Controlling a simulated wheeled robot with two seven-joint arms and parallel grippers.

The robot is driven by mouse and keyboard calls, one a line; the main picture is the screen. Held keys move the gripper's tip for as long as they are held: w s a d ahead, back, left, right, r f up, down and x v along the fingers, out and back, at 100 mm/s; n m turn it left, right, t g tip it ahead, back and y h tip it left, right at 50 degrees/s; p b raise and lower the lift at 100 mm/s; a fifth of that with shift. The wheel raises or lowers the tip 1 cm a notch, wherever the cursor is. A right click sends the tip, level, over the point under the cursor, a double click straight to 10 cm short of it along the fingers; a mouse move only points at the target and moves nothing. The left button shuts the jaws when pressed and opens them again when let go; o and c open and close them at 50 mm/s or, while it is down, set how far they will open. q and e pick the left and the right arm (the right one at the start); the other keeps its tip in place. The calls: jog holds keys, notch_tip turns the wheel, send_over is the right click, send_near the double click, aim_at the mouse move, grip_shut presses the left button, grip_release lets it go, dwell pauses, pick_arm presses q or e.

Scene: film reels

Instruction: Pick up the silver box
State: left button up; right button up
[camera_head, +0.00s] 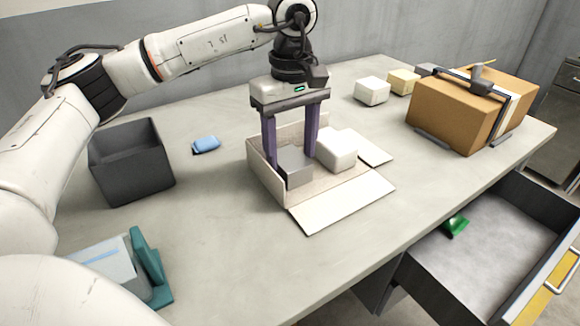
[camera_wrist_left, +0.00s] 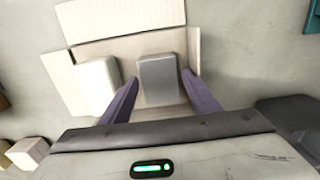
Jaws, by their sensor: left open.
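The silver box (camera_head: 295,165) is a small grey block inside an open cardboard box (camera_head: 262,178) in the middle of the table. A white block (camera_head: 337,149) sits to its right in the same cardboard box. My left gripper (camera_head: 292,152) points down into the cardboard box with its purple fingers apart. In the left wrist view the silver box (camera_wrist_left: 158,80) lies between and just ahead of the two open fingers (camera_wrist_left: 160,92). I cannot tell whether the fingers touch it. My right gripper is not in view.
The cardboard box's flaps (camera_head: 345,202) lie open toward the front and right. A dark bin (camera_head: 130,165) and a blue item (camera_head: 206,144) are to the left. A large brown box (camera_head: 458,108) stands at right, near white (camera_head: 371,91) and cream blocks (camera_head: 403,81). An open drawer (camera_head: 480,260) is at front right.

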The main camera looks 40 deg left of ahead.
pick_arm(q)
jog(key=shift+f, duration=0.3)
jog(key=c, duration=0.9)
